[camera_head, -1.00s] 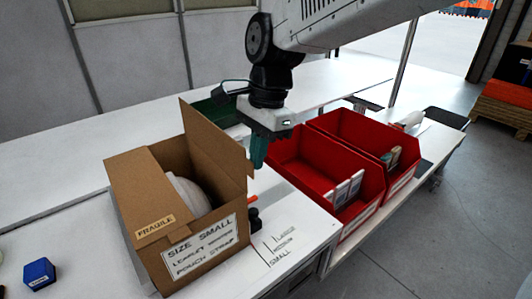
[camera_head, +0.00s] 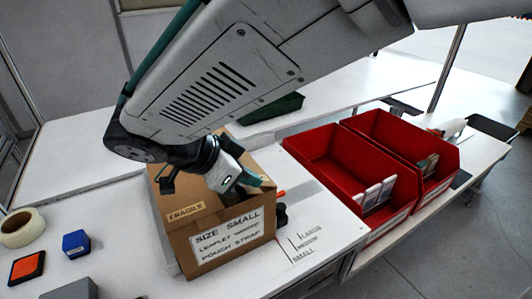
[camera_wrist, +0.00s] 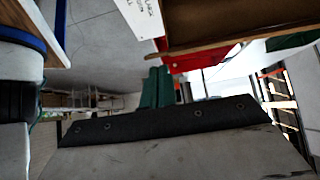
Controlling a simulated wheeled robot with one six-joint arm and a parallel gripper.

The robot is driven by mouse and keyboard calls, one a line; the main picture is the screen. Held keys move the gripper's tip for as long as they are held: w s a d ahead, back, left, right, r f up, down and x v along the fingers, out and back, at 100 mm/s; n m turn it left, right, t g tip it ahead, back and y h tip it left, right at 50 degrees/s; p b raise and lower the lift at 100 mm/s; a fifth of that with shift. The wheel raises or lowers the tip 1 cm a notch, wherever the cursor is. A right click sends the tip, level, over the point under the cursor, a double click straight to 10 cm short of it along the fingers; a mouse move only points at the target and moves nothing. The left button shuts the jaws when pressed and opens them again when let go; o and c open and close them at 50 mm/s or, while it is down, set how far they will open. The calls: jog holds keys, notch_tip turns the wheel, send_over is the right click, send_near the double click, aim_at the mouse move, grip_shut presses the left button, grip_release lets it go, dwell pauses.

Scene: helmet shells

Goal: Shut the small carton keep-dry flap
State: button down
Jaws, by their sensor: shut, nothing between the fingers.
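The small carton (camera_head: 235,258) is an open-topped brown box labelled "SIZE SMALL", with a "FRAGILE" sticker on its left flap (camera_head: 188,212). A brown flap panel (camera_head: 262,160) shows low at the top right, behind my gripper; it no longer stands tall. My gripper (camera_head: 248,178) is shut and empty, its teal fingers at the carton's upper right edge; I cannot tell if they touch it. My arm and gripper hide much of the top, and the helmet shell is not visible. In the wrist view my teal fingers (camera_wrist: 158,88) are together, below a brown carton edge (camera_wrist: 240,35).
Two red bins (camera_head: 335,165) with cards stand right of the carton. A dark object (camera_head: 281,213) sits close against its right side. A blue block (camera_head: 76,243), tape roll (camera_head: 22,227) and orange pad (camera_head: 27,267) lie to the left. A green bin (camera_head: 272,108) is behind.

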jog(key=shift+s+a+f+t+h, duration=0.3)
jog(key=shift+a+f+h, duration=0.15)
jog(key=shift+f, duration=0.1)
jog(key=shift+s+a+f+t+h, duration=0.15)
jog(key=shift+a+f+t+h, duration=0.15)
jog(key=shift+f+h, duration=0.2)
jog(key=f, duration=0.2)
jog(key=s+a+f, duration=0.1)
jog(key=shift+f, duration=0.15)
jog(key=shift+d+f, duration=0.1)
jog(key=shift+f, duration=0.15)
jog(key=shift+r, duration=0.15)
